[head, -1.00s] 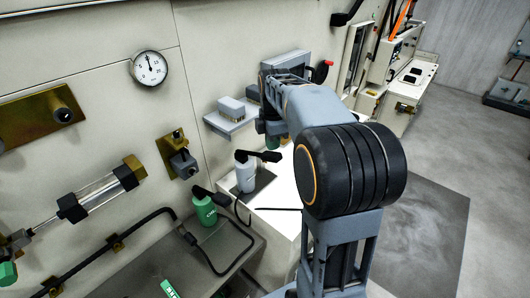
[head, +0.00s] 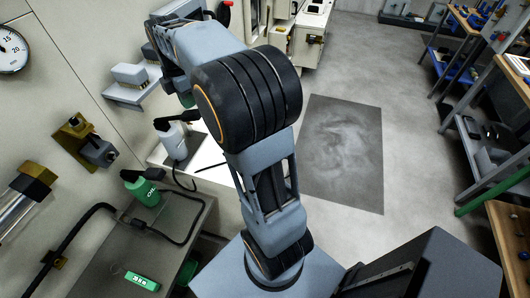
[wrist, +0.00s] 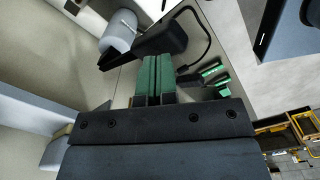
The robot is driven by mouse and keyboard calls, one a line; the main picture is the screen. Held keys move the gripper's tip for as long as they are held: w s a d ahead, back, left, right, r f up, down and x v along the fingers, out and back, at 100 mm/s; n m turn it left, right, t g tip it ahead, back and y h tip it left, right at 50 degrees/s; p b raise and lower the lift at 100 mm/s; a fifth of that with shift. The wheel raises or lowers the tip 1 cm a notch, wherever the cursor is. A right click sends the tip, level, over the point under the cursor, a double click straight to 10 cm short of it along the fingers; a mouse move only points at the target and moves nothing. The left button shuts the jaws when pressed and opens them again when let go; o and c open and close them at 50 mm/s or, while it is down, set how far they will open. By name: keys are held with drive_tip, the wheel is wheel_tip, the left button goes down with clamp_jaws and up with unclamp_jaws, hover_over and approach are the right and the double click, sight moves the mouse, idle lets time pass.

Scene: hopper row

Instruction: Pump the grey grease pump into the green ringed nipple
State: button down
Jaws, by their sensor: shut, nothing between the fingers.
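The grey grease pump (head: 173,138) stands upright on a dark base plate on the white bench, with a black lever (head: 176,118) on top and a black hose. In the wrist view, its grey body (wrist: 119,32) and black lever (wrist: 160,36) are at the top, just beyond my fingertips. My gripper (wrist: 157,60) has green fingers pressed together, with nothing between them. The fingertips appear close to the lever; I cannot tell whether they touch. In the head view my gripper is mostly hidden behind my arm. I cannot make out a green ringed nipple.
A brass wall fitting (head: 82,140) and a small shelf (head: 133,92) project from the wall. A workbench (head: 480,100) is at right. The floor between is clear.

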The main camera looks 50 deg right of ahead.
wheel_tip(320, 180, up, 7)
drive_tip(key=p, duration=0.5)
drive_tip(key=shift+p, duration=0.4)
idle(0.4)
